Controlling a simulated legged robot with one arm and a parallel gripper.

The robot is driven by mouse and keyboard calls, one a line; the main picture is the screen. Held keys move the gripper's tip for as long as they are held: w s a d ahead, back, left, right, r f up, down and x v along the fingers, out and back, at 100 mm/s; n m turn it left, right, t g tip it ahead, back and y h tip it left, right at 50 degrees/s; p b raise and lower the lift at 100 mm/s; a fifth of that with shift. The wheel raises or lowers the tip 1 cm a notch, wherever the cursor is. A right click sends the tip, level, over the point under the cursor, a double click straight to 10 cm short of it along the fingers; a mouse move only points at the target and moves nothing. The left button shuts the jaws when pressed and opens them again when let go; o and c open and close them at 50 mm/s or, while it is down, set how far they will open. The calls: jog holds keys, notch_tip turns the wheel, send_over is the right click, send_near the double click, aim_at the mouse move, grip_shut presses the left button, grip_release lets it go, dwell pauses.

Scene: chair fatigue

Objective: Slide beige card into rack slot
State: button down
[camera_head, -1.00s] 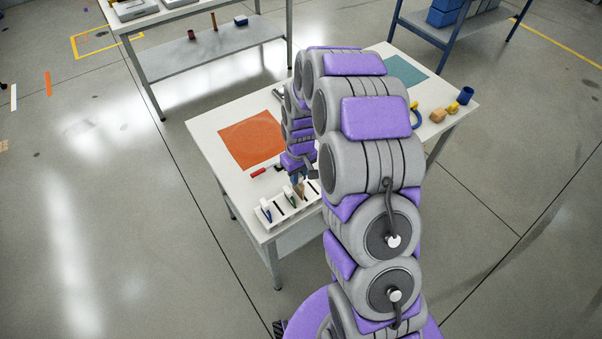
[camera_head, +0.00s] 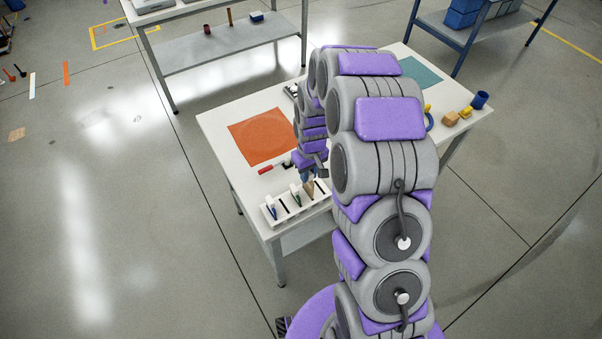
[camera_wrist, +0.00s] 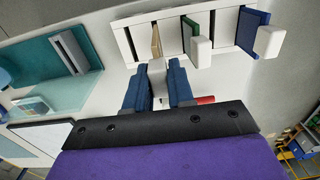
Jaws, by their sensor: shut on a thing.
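The white rack (camera_head: 290,206) stands at the near left corner of the table and fills the top of the wrist view (camera_wrist: 121,42). My gripper (camera_wrist: 158,68) is shut on the pale grip end of the beige card (camera_wrist: 156,40). The card's beige part reaches over the rack, at a slot beside the green card (camera_wrist: 190,28). I cannot tell how deep it sits. In the head view the beige card (camera_head: 309,188) is upright under my gripper (camera_head: 316,176). A blue card (camera_wrist: 252,30) stands in the rack farther along. Empty dark slots show between the cards.
An orange mat (camera_head: 262,136) and a red-handled tool (camera_head: 270,168) lie behind the rack. My arm hides the middle of the table.

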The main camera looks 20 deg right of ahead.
jog(key=shift+f, duration=0.45)
jog(key=shift+a+r, duration=0.25)
jog(key=shift+a, duration=0.1)
jog(key=shift+d, duration=0.3)
dwell(2.5)
jog(key=shift+a, duration=0.1)
